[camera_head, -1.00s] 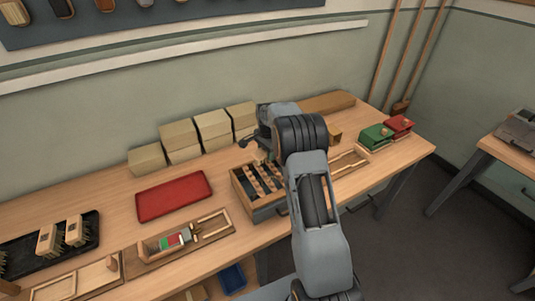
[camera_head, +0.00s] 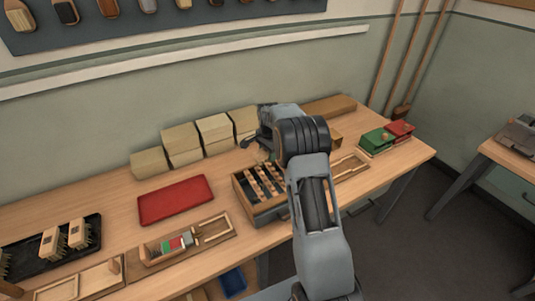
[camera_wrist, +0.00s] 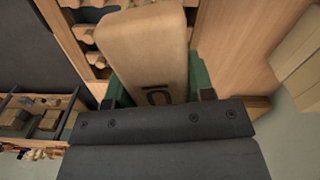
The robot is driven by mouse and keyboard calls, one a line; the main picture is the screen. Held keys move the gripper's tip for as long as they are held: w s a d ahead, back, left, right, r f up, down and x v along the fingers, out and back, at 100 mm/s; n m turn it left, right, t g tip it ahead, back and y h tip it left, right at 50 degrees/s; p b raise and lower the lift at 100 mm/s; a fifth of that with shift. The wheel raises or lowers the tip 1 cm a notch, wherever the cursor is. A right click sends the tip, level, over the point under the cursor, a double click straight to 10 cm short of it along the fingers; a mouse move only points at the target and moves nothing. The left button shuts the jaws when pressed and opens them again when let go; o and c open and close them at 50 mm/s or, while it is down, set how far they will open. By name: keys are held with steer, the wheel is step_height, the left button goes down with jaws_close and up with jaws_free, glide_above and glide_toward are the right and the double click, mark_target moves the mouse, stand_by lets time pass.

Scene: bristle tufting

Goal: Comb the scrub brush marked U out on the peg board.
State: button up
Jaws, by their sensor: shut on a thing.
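In the wrist view a pale wooden brush block (camera_wrist: 150,45) is held between the fingertips of my gripper (camera_wrist: 156,96). Its near end carries a dark mark, partly cut off by the gripper body; it could be a U seen side-on. Its bristles are hidden. Green surfaces show on both sides of the block; I cannot tell what they belong to. Rows of wooden pegs (camera_wrist: 85,35) show beyond the block at upper left. In the head view my arm hides the fingertips and the held block. I cannot tell whether the brush touches the pegs.
A slotted wooden box (camera_head: 240,190) stands beside my arm. A red mat (camera_head: 165,205) and a black tray (camera_head: 92,222) with upright brushes lie to the left. Tan blocks (camera_head: 180,140) line the wall. Green (camera_head: 376,139) and red (camera_head: 400,131) blocks sit at the bench's right end.

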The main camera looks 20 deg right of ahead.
steer(key=s+r+b, duration=0.2)
steer(key=s+b, duration=0.1)
steer(key=s, duration=0.5)
steer(key=shift+d+f+b, duration=0.15)
steer(key=shift+f+b, duration=0.95)
steer(key=shift+f, duration=0.7)
steer(key=shift+d+f+b, duration=0.15)
steer(key=shift+f+b, duration=0.9)
steer(key=shift+f, duration=0.7)
